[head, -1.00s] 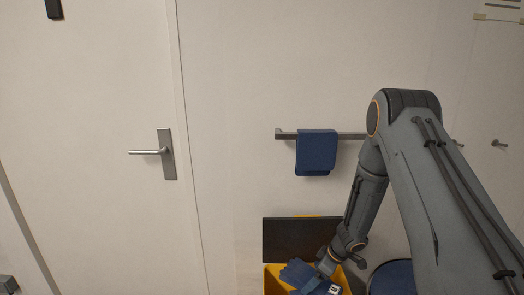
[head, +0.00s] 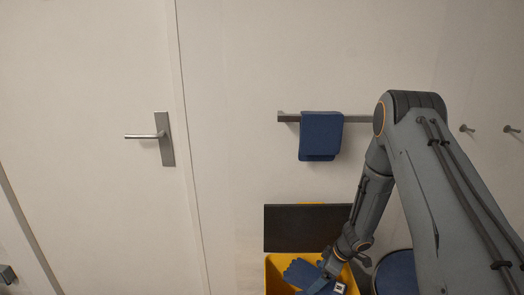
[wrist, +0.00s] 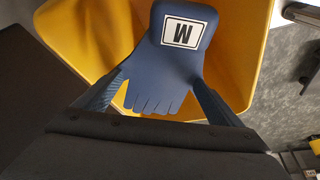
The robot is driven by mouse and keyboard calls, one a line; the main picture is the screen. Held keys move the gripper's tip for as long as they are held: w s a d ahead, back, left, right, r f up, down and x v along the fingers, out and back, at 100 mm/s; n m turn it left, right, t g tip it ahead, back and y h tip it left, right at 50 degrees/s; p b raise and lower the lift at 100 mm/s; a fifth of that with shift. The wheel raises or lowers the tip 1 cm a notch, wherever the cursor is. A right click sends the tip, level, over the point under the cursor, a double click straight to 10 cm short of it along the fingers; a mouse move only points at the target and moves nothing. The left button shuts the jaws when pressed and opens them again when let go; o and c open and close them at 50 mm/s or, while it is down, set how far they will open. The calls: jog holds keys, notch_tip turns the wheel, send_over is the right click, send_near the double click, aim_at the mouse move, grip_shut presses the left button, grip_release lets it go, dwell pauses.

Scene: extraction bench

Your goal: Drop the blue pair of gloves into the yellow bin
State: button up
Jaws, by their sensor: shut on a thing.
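The blue gloves (head: 299,273) are at the mouth of the yellow bin (head: 277,264) at the bottom of the head view. In the wrist view the blue gloves (wrist: 172,70) show a white label with a dark M, and their fingers point toward my gripper (wrist: 160,105). My gripper is shut on the gloves, with one finger on each side of them. The yellow bin (wrist: 85,35) lies behind and around the gloves in the wrist view. I cannot tell whether the gloves touch the bin.
The bin's dark lid (head: 300,230) stands open against the wall. A blue towel (head: 321,136) hangs on a rail (head: 290,117) above it. A round blue-topped thing (head: 396,275) stands right of the bin. A door with a handle (head: 150,136) is at the left.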

jog(key=shift+f, duration=0.1)
jog(key=o, duration=0.9)
jog(key=shift+b+v, duration=0.3)
jog(key=shift+v, duration=3.6)
notch_tip(320, 180, up, 15)
jog(key=s+d+m+t+h, duration=0.1)
jog(key=d+m+t+h, duration=0.25)
jog(key=m, duration=0.25)
jog(key=s+a+r+m+g, duration=0.1)
jog(key=s+a+r+m, duration=0.1)
jog(key=s, duration=0.5)
jog(key=s+a+r+m+g, duration=0.2)
jog(key=s, duration=0.6)
jog(key=s+a+r+m+g, duration=0.2)
jog(key=s+a+r, duration=0.1)
jog(key=s, duration=0.4)
jog(key=shift+s, duration=0.15)
